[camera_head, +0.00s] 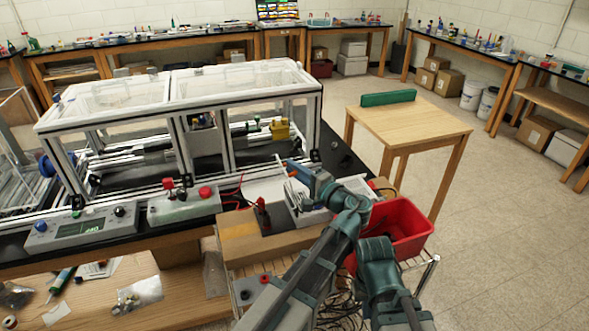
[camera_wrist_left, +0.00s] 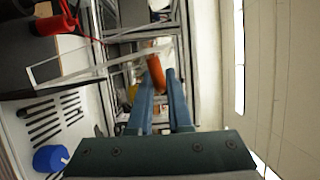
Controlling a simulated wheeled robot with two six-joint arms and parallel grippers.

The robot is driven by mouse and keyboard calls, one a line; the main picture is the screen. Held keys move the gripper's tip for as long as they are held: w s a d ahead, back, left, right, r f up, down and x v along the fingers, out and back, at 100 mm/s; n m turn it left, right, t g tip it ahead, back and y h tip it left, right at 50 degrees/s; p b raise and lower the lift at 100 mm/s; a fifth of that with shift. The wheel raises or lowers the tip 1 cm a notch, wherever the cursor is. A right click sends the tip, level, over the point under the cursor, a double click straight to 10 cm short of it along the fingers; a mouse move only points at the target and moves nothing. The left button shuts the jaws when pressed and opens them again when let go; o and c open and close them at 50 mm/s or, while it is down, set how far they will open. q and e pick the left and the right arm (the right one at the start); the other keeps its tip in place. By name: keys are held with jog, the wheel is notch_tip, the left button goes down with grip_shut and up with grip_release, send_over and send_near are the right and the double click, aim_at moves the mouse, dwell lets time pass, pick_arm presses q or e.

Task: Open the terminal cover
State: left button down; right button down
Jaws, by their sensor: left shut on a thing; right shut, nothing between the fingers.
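A clear cover with pale edges (camera_wrist_left: 100,66) stands out from a white vented box in the left wrist view and looks tilted; how far it is open is hard to tell. An orange tab (camera_wrist_left: 155,72) is at its far end. The blue fingers of my left gripper (camera_wrist_left: 160,84) are shut on this tab. In the head view, my left gripper (camera_head: 302,174) is over the white box (camera_head: 309,214), and the cover is small and partly hidden by it. My right gripper's fingers do not show; only arm links appear at lower right.
A red-and-black terminal block (camera_head: 263,214) stands on a cardboard box (camera_head: 240,236) to the left. The clear-walled frame enclosure (camera_head: 185,100) is behind, with a red bin (camera_head: 403,225) to the right. A blue knob (camera_wrist_left: 50,158) is on the white box. Open floor lies at right.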

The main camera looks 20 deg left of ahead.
pick_arm(q)
jog(key=shift+r, duration=0.1)
jog(key=shift+s+a, duration=0.45)
jog(key=shift+a, duration=0.25)
jog(key=c, duration=0.9)
grip_release()
